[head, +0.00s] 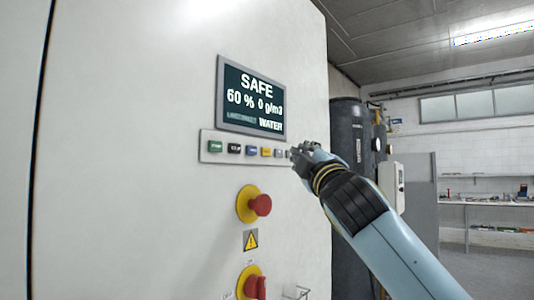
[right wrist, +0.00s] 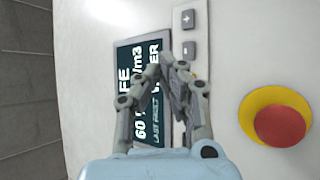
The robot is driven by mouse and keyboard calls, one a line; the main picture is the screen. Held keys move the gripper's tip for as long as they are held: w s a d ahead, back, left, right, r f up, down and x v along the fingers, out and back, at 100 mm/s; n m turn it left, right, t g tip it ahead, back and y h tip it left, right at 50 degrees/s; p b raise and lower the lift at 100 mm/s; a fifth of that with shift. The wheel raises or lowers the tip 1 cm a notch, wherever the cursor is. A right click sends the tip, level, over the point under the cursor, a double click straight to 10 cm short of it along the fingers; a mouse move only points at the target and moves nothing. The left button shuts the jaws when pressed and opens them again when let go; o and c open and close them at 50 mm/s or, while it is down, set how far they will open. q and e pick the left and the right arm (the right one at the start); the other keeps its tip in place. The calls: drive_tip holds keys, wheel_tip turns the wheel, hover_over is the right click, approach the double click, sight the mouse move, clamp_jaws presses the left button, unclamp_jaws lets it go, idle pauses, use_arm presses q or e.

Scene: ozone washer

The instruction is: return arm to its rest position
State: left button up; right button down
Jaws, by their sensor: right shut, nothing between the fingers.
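My right arm (head: 385,235) reaches in from the lower right in the head view. Its gripper (head: 298,152) is at the right end of the button strip (head: 204,147), below the display (head: 250,97). The right wrist view shows the gripper (right wrist: 172,62) shut and empty, with its fingers in front of the panel. The fingers hide part of the display (right wrist: 127,50) and strip (right wrist: 190,18). I cannot tell whether the fingertips touch the panel. The display reads SAFE, 60 %, 0 g/m3 and WATER. My left gripper is not in view.
A red emergency button (head: 261,205) on a yellow ring projects from the white cabinet (head: 120,150). A red-and-yellow switch (head: 254,287) is lower down. A dark tank (head: 347,125) stands behind the arm. A workbench (head: 490,203) is at the far right, with open floor before it.

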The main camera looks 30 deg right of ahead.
idle(0.6)
wheel_tip(320, 180, down, 34)
drive_tip(key=w+d+g+y+b, duration=0.1)
drive_tip(key=w+g+y+b, duration=0.1)
drive_tip(key=g+b, duration=0.4)
drive_tip(key=s+f+m+g+y+b, duration=0.1)
drive_tip(key=s+f+g+b, duration=0.3)
drive_tip(key=f, duration=1.3)
drive_tip(key=s+f+m+g+b, duration=0.15)
drive_tip(key=s+f, duration=0.55)
drive_tip(key=f, duration=1)
drive_tip(key=s+a+f+m+g+y+b, duration=0.25)
drive_tip(key=s+f+g, duration=0.25)
drive_tip(key=s+f, duration=1.4)
drive_tip(key=s+a+f+m+g, duration=0.1)
drive_tip(key=s+f, duration=0.3)
drive_tip(key=s, duration=0.4)
drive_tip(key=s+a+f+m+g, duration=0.2)
drive_tip(key=s+f, duration=0.3)
drive_tip(key=s, duration=0.4)
drive_tip(key=s+a+f+m+g+b, duration=0.1)
drive_tip(key=s+a+f+m, duration=0.1)
drive_tip(key=s+f, duration=0.3)
drive_tip(key=s, duration=0.3)
drive_tip(key=shift+s+g, duration=0.35)
drive_tip(key=shift+s, duration=0.05)
